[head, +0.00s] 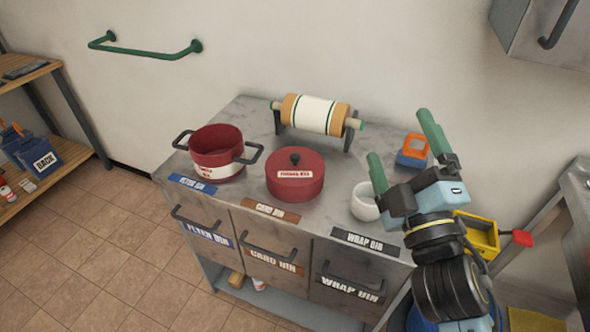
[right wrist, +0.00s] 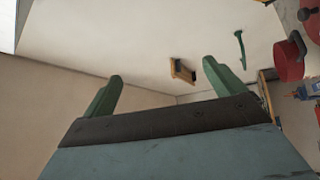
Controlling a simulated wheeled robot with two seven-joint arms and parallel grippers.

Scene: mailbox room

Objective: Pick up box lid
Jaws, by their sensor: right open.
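The right wrist view shows the open fingers (right wrist: 162,70), with a red round vessel (right wrist: 289,60) at the right edge. My left gripper is out of view.
The cabinet top (head: 245,110) also holds a roller on a stand (head: 315,114), a white cup (head: 364,204) close below my right gripper and an orange item (head: 413,151). A yellow bin (head: 478,236) is at the right. A wooden shelf stands at far left.

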